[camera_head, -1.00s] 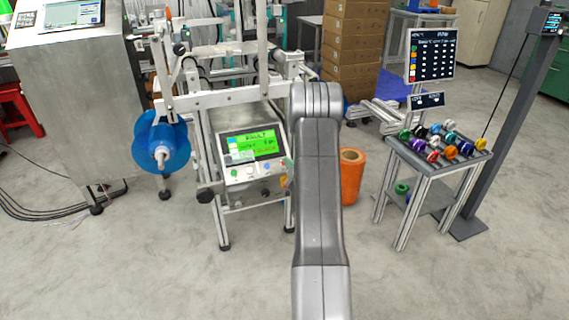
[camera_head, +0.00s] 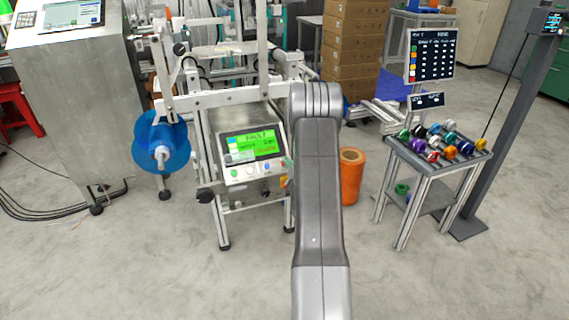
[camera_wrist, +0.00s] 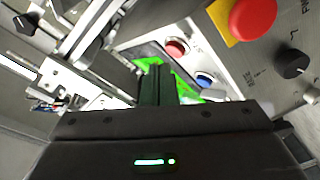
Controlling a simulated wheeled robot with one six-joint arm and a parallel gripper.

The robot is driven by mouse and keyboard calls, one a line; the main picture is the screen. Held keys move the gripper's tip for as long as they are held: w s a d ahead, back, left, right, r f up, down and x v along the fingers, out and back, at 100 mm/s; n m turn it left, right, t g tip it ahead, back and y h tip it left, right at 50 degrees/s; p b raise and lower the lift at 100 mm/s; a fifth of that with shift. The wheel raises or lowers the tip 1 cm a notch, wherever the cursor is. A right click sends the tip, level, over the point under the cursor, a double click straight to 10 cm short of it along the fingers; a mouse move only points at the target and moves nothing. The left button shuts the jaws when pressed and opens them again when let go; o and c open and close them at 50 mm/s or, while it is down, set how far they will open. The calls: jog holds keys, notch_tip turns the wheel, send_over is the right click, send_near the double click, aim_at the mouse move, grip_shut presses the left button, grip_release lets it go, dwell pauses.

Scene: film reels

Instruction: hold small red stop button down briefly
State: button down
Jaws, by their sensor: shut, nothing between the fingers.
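The small red stop button (camera_wrist: 177,47) shows in the wrist view, on the pale control panel beside the green screen. A blue button (camera_wrist: 205,79) sits next to it. My gripper (camera_wrist: 155,72) is shut and empty, its dark fingers pointing at the panel over the screen's edge. In the picture, the fingertips are just left of and below the red button, apart from it. Depth to the panel is hard to judge. In the head view the control panel (camera_head: 250,172) stands left of my arm, which hides most of the gripper.
A large red mushroom button (camera_wrist: 252,18) on a yellow plate and a black knob (camera_wrist: 292,63) are close by on the panel. A blue reel (camera_head: 178,143) is left of the screen (camera_head: 252,143). An orange roll (camera_head: 351,177) stands right of my arm.

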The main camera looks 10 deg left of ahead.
jog(key=shift+w+f+b, duration=0.1)
jog(key=shift+f+b, duration=0.1)
jog(key=shift+b, duration=0.1)
jog(key=shift+w+a+f+b, duration=0.15)
jog(key=shift+b, duration=0.35)
jog(key=shift+w+a+f+b, duration=0.2)
jog(key=shift+w+f+b, duration=0.1)
jog(key=shift+b, duration=0.25)
dwell(0.6)
jog(key=shift+s+r, duration=0.1)
dwell(1.2)
jog(key=shift+s+d+r, duration=0.35)
jog(key=shift+s+r, duration=0.1)
jog(key=shift+r, duration=0.1)
jog(key=s+d+r, duration=0.2)
jog(key=s+r, duration=0.1)
jog(key=shift+r, duration=0.25)
dwell(0.3)
jog(key=shift+w+f, duration=0.1)
